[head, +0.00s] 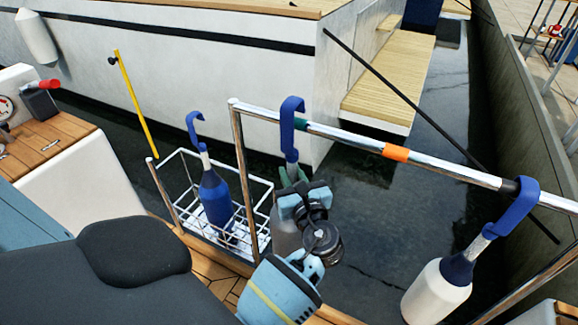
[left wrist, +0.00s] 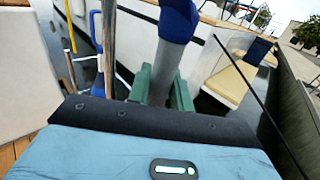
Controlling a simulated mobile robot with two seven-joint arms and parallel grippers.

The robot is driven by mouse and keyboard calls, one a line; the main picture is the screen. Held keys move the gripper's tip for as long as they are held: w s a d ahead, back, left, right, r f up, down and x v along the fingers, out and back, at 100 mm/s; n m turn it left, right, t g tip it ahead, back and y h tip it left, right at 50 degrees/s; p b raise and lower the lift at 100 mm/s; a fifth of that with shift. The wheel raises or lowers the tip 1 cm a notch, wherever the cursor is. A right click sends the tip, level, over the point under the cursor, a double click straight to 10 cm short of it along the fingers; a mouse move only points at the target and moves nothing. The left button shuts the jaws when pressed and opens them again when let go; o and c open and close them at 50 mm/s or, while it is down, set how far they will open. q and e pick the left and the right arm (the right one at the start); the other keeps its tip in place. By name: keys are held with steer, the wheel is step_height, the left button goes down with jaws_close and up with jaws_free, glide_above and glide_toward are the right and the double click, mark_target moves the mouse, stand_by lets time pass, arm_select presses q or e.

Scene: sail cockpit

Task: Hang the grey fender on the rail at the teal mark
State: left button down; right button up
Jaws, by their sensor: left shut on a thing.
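The grey fender (head: 286,232) is upright just inside the rail (head: 345,137), with its body partly hidden behind my left gripper (head: 290,178). Its blue hook (head: 291,110) rises above the rail and overlaps it beside the teal mark (head: 302,125), which shows just right of the hook. Whether the hook bears on the rail I cannot tell. My left gripper is shut on the fender below the hook. In the left wrist view the green fingers (left wrist: 161,88) stand either side of its grey shaft (left wrist: 168,62). My right gripper is not in view.
An orange mark (head: 396,152) is further right on the rail. A white fender (head: 436,292) hangs at the right by a blue hook. A blue fender (head: 217,203) stands in a white wire basket (head: 258,190) at left. Dark water and a white hull (head: 250,75) lie beyond.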

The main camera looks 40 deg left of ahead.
arm_select(q)
steer(key=shift+w+a+b, duration=0.25)
steer(key=shift+w+b, duration=0.6)
steer(key=shift+w, duration=0.25)
steer(key=shift+f+b, duration=0.45)
steer(key=shift+f, duration=1.35)
steer(key=c, duration=1.3)
jaws_free()
steer(key=shift+c, duration=0.2)
steer(key=shift+o, duration=0.9)
steer(key=shift+f, duration=0.1)
steer(key=shift+f, duration=0.1)
